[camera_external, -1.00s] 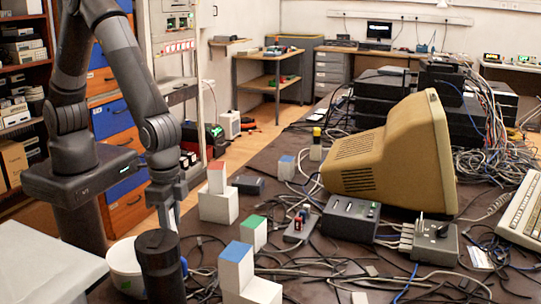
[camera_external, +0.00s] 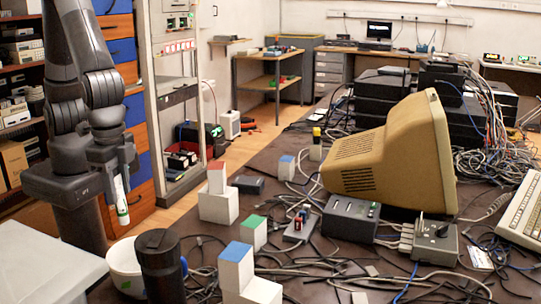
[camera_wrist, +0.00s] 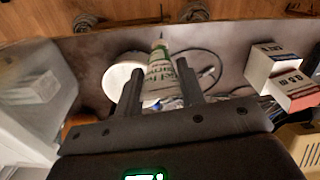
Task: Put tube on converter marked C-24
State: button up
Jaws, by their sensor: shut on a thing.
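A white tube with green print and a green end (camera_external: 121,201) hangs roughly upright from my gripper (camera_external: 122,184) in the external view. In the wrist view the tube (camera_wrist: 160,74) lies between the two dark fingers of my gripper (camera_wrist: 161,88), which is shut on it. I cannot read a C-24 mark on any device. Candidate boxes are a grey box with a knob (camera_external: 436,243), a dark grey box (camera_external: 349,217) and a small dark box (camera_external: 247,185).
A white bowl (camera_external: 123,266) and a black mug (camera_external: 161,262) stand at the near left. White blocks with red (camera_external: 217,206), green (camera_external: 253,236) and blue (camera_external: 236,272) tops stand on the brown table. A beige monitor (camera_external: 390,155) and many loose cables clutter the right.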

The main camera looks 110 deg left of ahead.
notch_tip(320, 180, up, 10)
jog(key=w+a+n, duration=0.4)
jog(key=a, duration=1.2)
jog(key=w+a+n, duration=0.3)
jog(key=a, duration=1.3)
jog(key=shift+w+a+f, duration=0.4)
jog(key=shift+a+f, duration=1.45)
jog(key=shift+f, duration=0.95)
jog(key=shift+w+a+f, duration=0.4)
jog(key=shift+a+f, duration=1.5)
jog(key=shift+f, duration=0.85)
jog(key=shift+w+a+f, duration=0.4)
jog(key=shift+a+f, duration=1.45)
jog(key=shift+f, duration=0.95)
jog(key=shift+f, duration=0.1)
